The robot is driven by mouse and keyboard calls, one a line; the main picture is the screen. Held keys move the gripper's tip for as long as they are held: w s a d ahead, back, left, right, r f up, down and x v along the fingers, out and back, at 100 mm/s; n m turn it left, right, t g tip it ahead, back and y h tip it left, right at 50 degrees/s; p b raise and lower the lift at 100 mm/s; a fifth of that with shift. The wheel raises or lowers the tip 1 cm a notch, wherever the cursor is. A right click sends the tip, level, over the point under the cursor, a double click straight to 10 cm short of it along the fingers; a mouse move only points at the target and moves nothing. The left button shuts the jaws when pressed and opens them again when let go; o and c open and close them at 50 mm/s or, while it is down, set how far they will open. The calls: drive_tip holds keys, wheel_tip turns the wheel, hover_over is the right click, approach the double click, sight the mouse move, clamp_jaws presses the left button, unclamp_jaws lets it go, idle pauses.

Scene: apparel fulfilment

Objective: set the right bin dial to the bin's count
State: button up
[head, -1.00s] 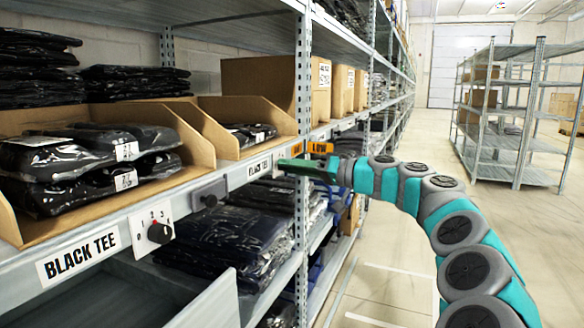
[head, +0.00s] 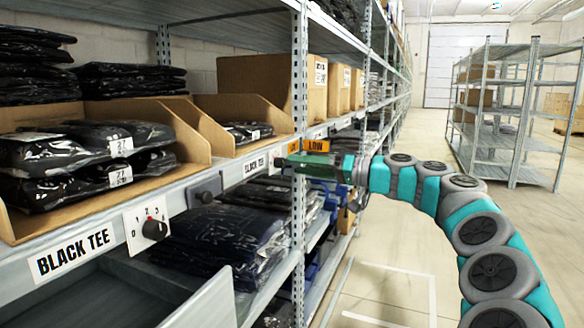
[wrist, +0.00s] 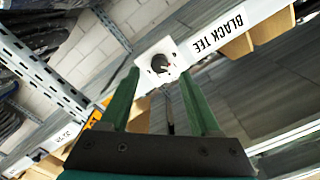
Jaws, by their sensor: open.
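The right bin (head: 225,115) is an open cardboard bin with dark bagged garments (head: 248,132); their number cannot be told. Below it, the shelf rail carries a small BLACK TEE label (head: 256,164). My gripper (head: 284,162) is just right of that label, close to the rail, and hides the right dial in the head view. In the wrist view, the dial (wrist: 158,64) is a dark round knob with a reddish mark on a white plate, beside a BLACK TEE label (wrist: 222,29). It lies ahead, between the open green fingers of my gripper (wrist: 158,85). Its setting is unreadable.
The left bin (head: 190,135) holds bagged black tees, with a numbered dial (head: 153,229) and large BLACK TEE label (head: 72,252) below. An orange LOW tag (head: 316,145) is just beyond my gripper. The aisle floor right is clear.

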drive_tip(key=v, duration=0.3)
drive_tip(key=shift+s+d, duration=0.15)
drive_tip(key=shift+d, duration=0.2)
